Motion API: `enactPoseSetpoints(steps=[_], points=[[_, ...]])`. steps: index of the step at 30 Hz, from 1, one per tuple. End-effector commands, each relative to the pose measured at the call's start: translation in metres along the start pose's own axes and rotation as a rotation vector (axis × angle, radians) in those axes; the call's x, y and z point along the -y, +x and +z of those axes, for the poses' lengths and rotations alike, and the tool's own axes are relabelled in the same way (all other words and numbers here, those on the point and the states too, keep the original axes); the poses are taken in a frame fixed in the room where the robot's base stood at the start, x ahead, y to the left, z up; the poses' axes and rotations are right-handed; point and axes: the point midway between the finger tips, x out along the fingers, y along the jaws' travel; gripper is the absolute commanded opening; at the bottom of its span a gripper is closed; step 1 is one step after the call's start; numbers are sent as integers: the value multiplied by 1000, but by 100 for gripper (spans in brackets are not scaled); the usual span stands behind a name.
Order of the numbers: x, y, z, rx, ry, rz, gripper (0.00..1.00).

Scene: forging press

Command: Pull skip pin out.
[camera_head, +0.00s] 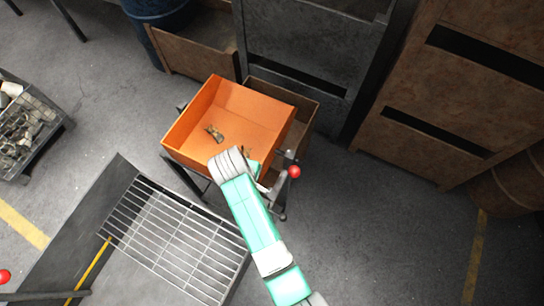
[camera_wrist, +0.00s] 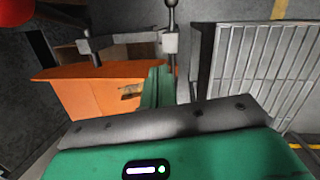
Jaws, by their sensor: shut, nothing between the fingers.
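The orange skip (camera_head: 225,125) is an open box on a dark stand; a few small dark metal pieces lie in it. Its orange side (camera_wrist: 90,90) shows in the wrist view. A grey bracket bar (camera_wrist: 115,40) runs along the skip's near side. An upright rod with a dark ball end (camera_wrist: 171,15), which may be the skip pin, rises from a block on this bar. My gripper (camera_wrist: 157,75) is shut and empty, with its green fingers pointing at the bar just below the block. In the head view my wrist hides most of this spot.
A red ball knob (camera_head: 294,171) on a lever is right of my gripper; a red ball (camera_wrist: 15,12) also shows in the wrist view. A slatted metal grate (camera_head: 175,235) lies below the skip. Brown cabinets (camera_head: 450,90) stand right. Floor between is clear.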

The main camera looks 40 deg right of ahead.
Motion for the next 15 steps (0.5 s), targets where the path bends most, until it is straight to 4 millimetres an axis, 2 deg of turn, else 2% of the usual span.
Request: enactPoseSetpoints(steps=[1, 4, 15], points=[[9, 19, 10, 49, -23, -43, 0], [22, 37, 24, 112, -56, -100, 0], [25, 42, 29, 130, -67, -118, 0]])
